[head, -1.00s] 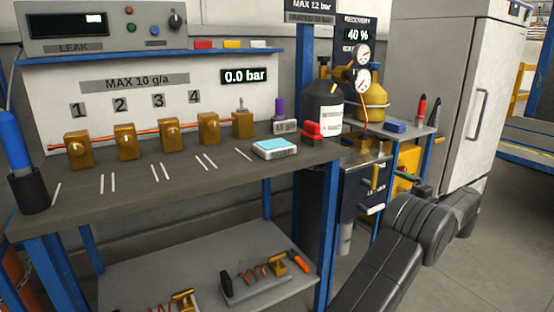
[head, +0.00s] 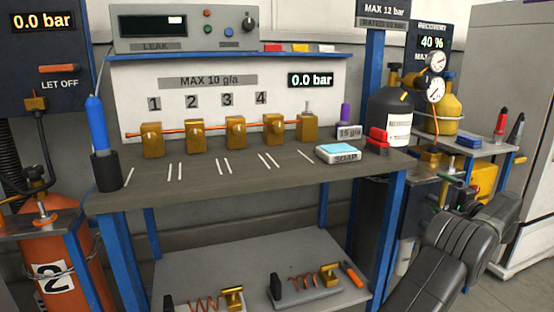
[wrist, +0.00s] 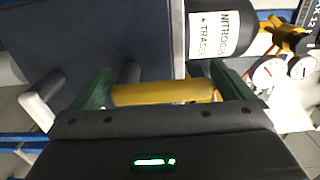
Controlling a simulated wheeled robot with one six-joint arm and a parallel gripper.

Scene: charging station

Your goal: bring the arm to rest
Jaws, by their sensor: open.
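My gripper (wrist: 166,84) is open in the wrist view, with one green finger on each side. A yellow bar-shaped handle (wrist: 162,93) lies across the space between the fingers. I cannot tell whether the fingers touch it. A dark blue panel (wrist: 120,45) is behind the handle. In the head view my dark arm (head: 455,248) reaches up from the bottom right and bends beside the end of the bench. The gripper itself is not clearly visible there.
The workbench (head: 200,199) with several brass valves stands left of my arm. A dark nitrogen cylinder (head: 391,110) and a yellow cylinder (head: 449,112) stand behind the arm. A small side table (head: 480,148) and a grey cabinet (head: 530,150) are to the right.

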